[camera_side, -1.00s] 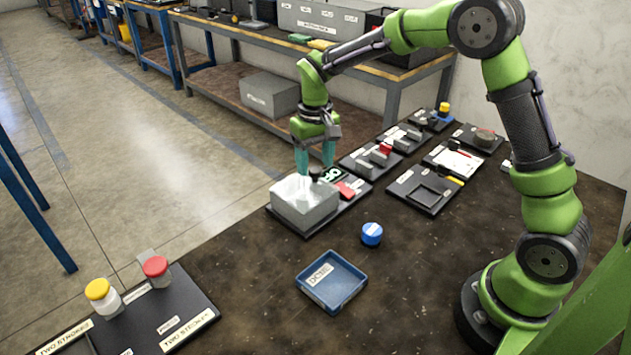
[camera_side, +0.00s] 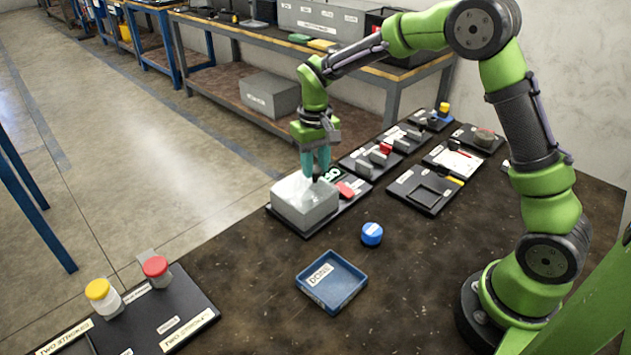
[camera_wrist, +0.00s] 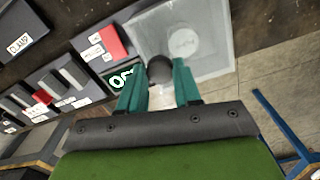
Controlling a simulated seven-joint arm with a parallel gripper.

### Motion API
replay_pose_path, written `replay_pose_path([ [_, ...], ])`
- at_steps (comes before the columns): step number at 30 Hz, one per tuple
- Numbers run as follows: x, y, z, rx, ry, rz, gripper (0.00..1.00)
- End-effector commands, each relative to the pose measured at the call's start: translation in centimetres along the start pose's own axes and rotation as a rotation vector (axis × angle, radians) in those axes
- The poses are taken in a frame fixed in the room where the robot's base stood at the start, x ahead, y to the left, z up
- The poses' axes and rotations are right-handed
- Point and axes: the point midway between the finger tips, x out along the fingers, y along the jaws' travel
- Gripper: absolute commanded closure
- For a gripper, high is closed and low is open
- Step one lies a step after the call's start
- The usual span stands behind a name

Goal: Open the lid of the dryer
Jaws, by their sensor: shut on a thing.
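The dryer is a grey box (camera_side: 302,207) with a pale translucent lid (camera_side: 296,190), on a dark base at the middle of the side view. In the wrist view the lid (camera_wrist: 215,55) is at the top, with a pale round shape showing through it. A dark round knob (camera_wrist: 160,68) is at the lid's edge, between my fingertips. My gripper (camera_side: 315,178) points down at the lid's right edge and is shut on the knob; it also shows in the wrist view (camera_wrist: 160,82). The lid looks closed on the box. The fingers partly hide the knob.
A blue jar (camera_side: 372,234) and a blue tray (camera_side: 332,283) stand in front. Several black fixture boards lie behind to the right. Two capped jars stand at the lower left.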

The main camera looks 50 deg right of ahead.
Motion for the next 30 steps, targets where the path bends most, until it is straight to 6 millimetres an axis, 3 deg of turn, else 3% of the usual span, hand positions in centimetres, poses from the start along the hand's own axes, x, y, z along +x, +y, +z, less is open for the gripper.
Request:
replay_pose_path([
  [4, -0.1, -1.7, 0.3, -0.005, 0.001, -0.001, 1.0],
  [12, -0.1, -8.3, 1.8, -0.007, 0.001, -0.001, 1.0],
  [15, -0.1, -9.8, 2.2, -0.004, 0.002, -0.002, 1.0],
  [26, -0.1, -10.4, 2.3, -0.001, 0.003, -0.002, 1.0],
  [27, -0.1, -10.4, 2.3, -0.001, 0.003, -0.002, 0.66],
  [30, -0.1, -10.4, 2.3, -0.001, 0.003, -0.002, 0.5],
])
